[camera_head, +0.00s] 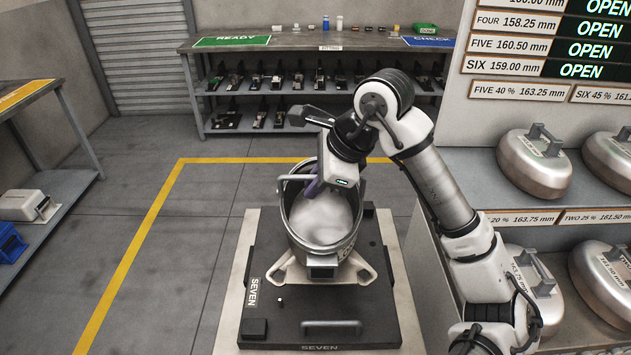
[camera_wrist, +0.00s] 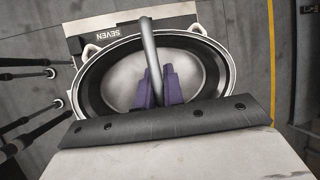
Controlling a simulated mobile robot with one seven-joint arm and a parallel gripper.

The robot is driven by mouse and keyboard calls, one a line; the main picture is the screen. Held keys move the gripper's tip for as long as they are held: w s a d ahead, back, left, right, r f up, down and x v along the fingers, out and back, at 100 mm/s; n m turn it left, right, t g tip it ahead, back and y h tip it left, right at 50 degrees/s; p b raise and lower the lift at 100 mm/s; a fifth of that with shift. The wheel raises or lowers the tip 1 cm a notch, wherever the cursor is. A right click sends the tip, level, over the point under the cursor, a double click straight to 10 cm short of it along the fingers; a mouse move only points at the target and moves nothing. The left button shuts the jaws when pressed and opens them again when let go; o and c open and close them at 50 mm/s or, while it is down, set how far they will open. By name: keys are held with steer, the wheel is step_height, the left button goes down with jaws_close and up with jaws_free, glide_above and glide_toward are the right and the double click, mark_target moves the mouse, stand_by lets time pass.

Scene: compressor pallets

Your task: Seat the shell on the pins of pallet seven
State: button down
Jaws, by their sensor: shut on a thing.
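The shell (camera_head: 328,222) is an open grey metal pot with a dark inner rim, a bail handle and pale feet. It is over the dark pallet seven (camera_head: 300,312), which carries SEVEN labels. My gripper (camera_head: 313,187) reaches down to the shell's handle from above. In the wrist view its purple fingers (camera_wrist: 159,78) are shut on the handle (camera_wrist: 148,42), one on each side, with the shell (camera_wrist: 118,80) below. One small pin-like stub shows on the pallet at the front left. The other pins are hidden, and I cannot tell whether the feet touch the pallet.
A shelf with several lidded metal housings (camera_head: 533,165) stands close on the right beside my arm. A workbench (camera_head: 300,42) with small parts is at the back. Another bench (camera_head: 55,180) is at the left. The floor left of the pallet is clear, with a yellow line.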

mark_target(313, 221)
steer(key=shift+r, duration=0.15)
steer(key=shift+a, duration=0.1)
steer(key=shift+s+g, duration=0.1)
steer(key=shift+g, duration=0.2)
step_height(313, 221, down, 6)
steer(key=b, duration=0.6)
steer(key=shift+r, duration=0.1)
steer(key=shift+b, duration=1.15)
stand_by(2.1)
steer(key=shift+f+b, duration=1.8)
steer(key=shift+b, duration=0.2)
steer(key=c, duration=1.5)
jaws_free()
steer(key=shift+s, duration=0.1)
steer(key=shift+o, duration=0.3)
